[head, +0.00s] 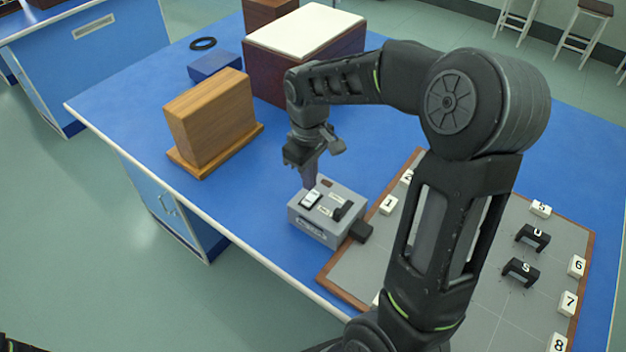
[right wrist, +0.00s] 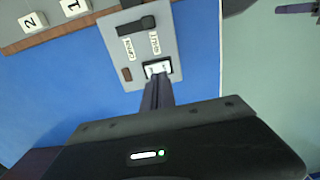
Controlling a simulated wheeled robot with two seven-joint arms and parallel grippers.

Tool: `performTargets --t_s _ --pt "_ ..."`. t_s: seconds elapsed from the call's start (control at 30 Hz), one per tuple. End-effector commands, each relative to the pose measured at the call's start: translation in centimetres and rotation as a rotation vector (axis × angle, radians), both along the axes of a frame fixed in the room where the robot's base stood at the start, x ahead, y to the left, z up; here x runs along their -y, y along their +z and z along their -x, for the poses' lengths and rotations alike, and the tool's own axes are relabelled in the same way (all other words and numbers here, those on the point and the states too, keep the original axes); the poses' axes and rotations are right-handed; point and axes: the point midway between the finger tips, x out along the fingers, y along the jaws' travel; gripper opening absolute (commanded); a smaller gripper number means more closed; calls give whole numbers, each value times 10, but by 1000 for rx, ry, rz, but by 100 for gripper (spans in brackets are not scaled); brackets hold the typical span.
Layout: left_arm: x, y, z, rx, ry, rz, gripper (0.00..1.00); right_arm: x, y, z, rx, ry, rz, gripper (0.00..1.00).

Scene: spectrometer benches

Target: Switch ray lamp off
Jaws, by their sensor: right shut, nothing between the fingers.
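A small grey control box (head: 314,228) stands on the blue bench; it also shows in the right wrist view (right wrist: 110,38). On its top are a white rocker switch (head: 311,199) in a dark frame, a black switch (head: 342,211), small labels and a dark reddish-brown patch (right wrist: 126,74). The white rocker also shows in the right wrist view (right wrist: 158,68). My right gripper (head: 308,183) is shut and empty, pointing down. Its fingertips (right wrist: 156,80) are right at the white rocker's edge; I cannot tell whether they touch it. My left gripper is not in view.
A wooden block (head: 210,120) on a base stands left of the box. A dark red case with a cream top (head: 305,30) stands behind. A grey board (head: 510,310) with numbered white blocks and black pieces lies to the right. The bench's front edge is close.

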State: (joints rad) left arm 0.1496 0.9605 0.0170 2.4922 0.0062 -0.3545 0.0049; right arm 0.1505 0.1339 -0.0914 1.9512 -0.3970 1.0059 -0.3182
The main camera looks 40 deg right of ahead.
Motion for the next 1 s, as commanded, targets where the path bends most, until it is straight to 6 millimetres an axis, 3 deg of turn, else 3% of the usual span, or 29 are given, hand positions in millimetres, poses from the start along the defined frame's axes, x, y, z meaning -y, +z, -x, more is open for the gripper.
performTargets --t_s 0.3,0.5,1.0 --pt "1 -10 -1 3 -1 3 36 -4 67 1 4 0 1 0" --pt "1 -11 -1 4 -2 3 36 -6 93 2 1 1 0 0" --pt "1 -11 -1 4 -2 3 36 -6 98 2 0 0 0 0"
